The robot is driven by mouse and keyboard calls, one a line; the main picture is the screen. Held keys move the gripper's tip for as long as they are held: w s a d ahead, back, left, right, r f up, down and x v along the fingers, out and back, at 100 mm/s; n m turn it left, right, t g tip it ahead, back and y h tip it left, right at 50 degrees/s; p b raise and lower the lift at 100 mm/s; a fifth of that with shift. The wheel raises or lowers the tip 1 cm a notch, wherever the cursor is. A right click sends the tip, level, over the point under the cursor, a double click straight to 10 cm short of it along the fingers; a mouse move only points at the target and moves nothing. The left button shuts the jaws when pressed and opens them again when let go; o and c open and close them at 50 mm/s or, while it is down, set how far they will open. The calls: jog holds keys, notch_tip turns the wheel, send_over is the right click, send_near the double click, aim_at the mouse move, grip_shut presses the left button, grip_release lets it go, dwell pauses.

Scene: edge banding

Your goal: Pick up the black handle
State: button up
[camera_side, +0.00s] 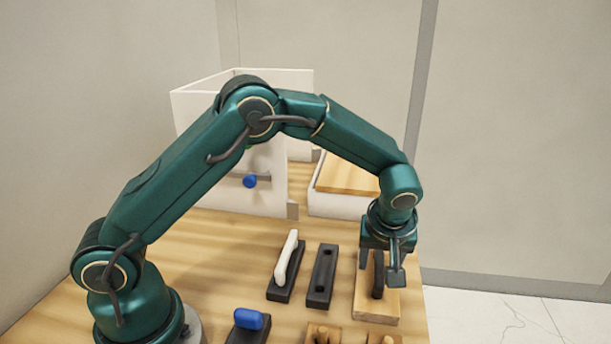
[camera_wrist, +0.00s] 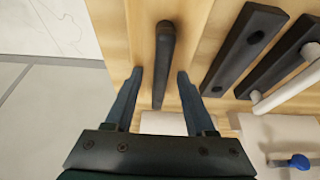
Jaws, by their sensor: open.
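The black handle (camera_side: 378,283) stands on a light wooden block at the right side of the table. In the wrist view the black handle (camera_wrist: 164,55) runs lengthwise between the two fingers. My gripper (camera_side: 382,268) is pointed down at the handle. In the wrist view my gripper (camera_wrist: 160,72) is open, with a finger on each side of the handle and a visible gap on both sides. The handle's near end lies between the fingers.
A black holder (camera_side: 321,276) with two holes lies left of the handle, beside another holder with a white handle (camera_side: 287,257). A blue-topped piece (camera_side: 248,319) and wooden blocks (camera_side: 323,334) are in front. A white cabinet (camera_side: 240,195) and tray (camera_side: 340,206) stand behind.

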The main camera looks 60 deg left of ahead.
aim_at(380, 253)
jog(key=shift+c, duration=0.3)
grip_shut()
jog(key=shift+r, duration=0.5)
notch_tip(380, 253, up, 4)
jog(key=shift+f, duration=0.15)
jog(key=s+a+r, duration=0.4)
jog(key=a+r, duration=0.2)
jog(key=a, duration=0.5)
jog(key=shift+r, duration=0.25)
